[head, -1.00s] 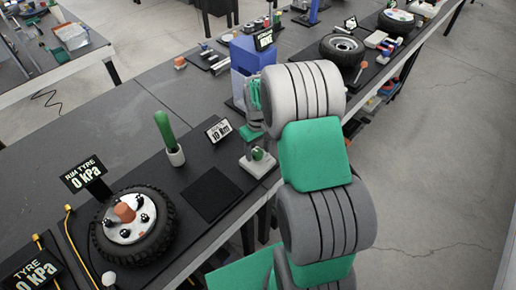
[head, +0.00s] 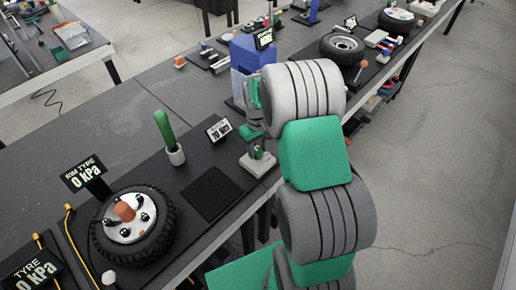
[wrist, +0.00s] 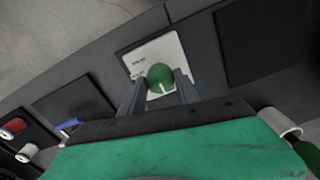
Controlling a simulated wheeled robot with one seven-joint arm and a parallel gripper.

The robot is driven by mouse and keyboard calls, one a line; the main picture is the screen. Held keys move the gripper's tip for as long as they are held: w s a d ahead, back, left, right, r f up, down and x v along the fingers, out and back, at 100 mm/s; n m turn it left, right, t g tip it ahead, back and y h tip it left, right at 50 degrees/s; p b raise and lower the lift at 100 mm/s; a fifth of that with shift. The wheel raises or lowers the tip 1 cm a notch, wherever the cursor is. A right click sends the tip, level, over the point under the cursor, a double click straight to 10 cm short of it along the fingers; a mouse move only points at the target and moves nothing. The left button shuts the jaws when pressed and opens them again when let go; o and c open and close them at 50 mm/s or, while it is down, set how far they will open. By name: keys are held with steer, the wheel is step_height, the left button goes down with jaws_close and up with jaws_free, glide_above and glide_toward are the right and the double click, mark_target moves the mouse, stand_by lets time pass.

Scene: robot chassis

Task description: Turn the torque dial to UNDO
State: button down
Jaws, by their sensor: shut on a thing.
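The torque dial (wrist: 160,75) is a round green knob with a white pointer mark, on a pale plate (wrist: 138,62) with small dark print that I cannot read. In the wrist view the two fingers of my gripper (wrist: 159,88) lie on either side of the knob and are shut on it. In the head view the pale dial base (head: 249,166) stands at the mat's right edge, and my gripper (head: 257,152) covers most of the knob.
A green-handled tool stands in a white cup (head: 176,156) left of the dial. A dark square pad (head: 210,193) lies in front. A tyre (head: 158,246) with a white rim is at the lower left. A blue box (head: 246,52) stands behind my gripper.

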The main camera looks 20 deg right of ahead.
mark_target(257, 150)
steer(key=shift+m, duration=0.3)
steer(key=m+b, duration=0.1)
steer(key=m, duration=0.2)
steer(key=shift+b, duration=0.4)
steer(key=shift+m+b, duration=0.45)
steer(key=shift+m, duration=1.15)
steer(key=shift+r, duration=0.1)
steer(key=c, duration=0.9)
jaws_free()
step_height(257, 150, up, 8)
steer(key=shift+f+b, duration=0.15)
steer(key=shift+b, duration=0.5)
